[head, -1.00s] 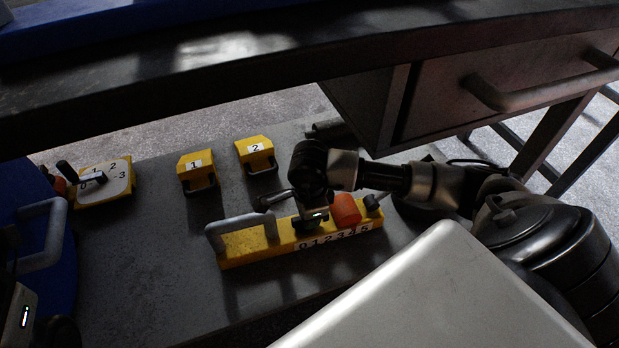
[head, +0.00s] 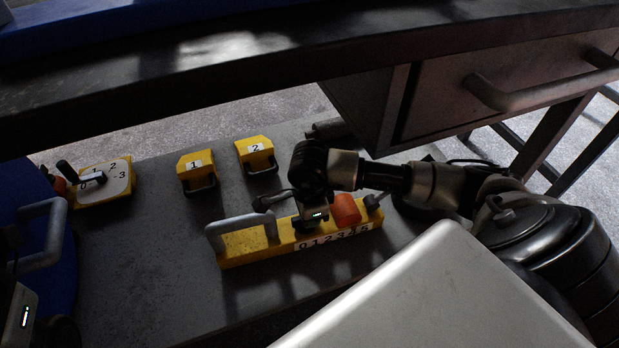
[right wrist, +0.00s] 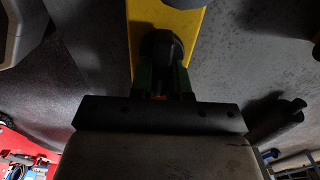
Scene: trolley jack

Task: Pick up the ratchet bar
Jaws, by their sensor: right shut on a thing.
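The yellow bar-shaped unit (head: 250,243) lies on the grey board, with a grey handle (head: 240,228) at its left end and a 0–5 number strip along its front. An orange block (head: 345,209) sits on it towards the right. I cannot tell which part is the ratchet bar. My right gripper (head: 311,222) is over the middle of the unit, left of the orange block. In the right wrist view its fingers (right wrist: 165,82) are shut on a dark rounded knob (right wrist: 160,45) above the yellow surface. My left gripper (head: 50,330) shows only partly at the lower left; its fingers are unclear.
Yellow blocks marked 1 (head: 197,164) and 2 (head: 256,149) stand behind. A numbered dial (head: 104,181) is at the left, beside a blue unit with a grey handle (head: 45,240). A table edge (head: 290,50) and drawer (head: 520,80) overhang the board.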

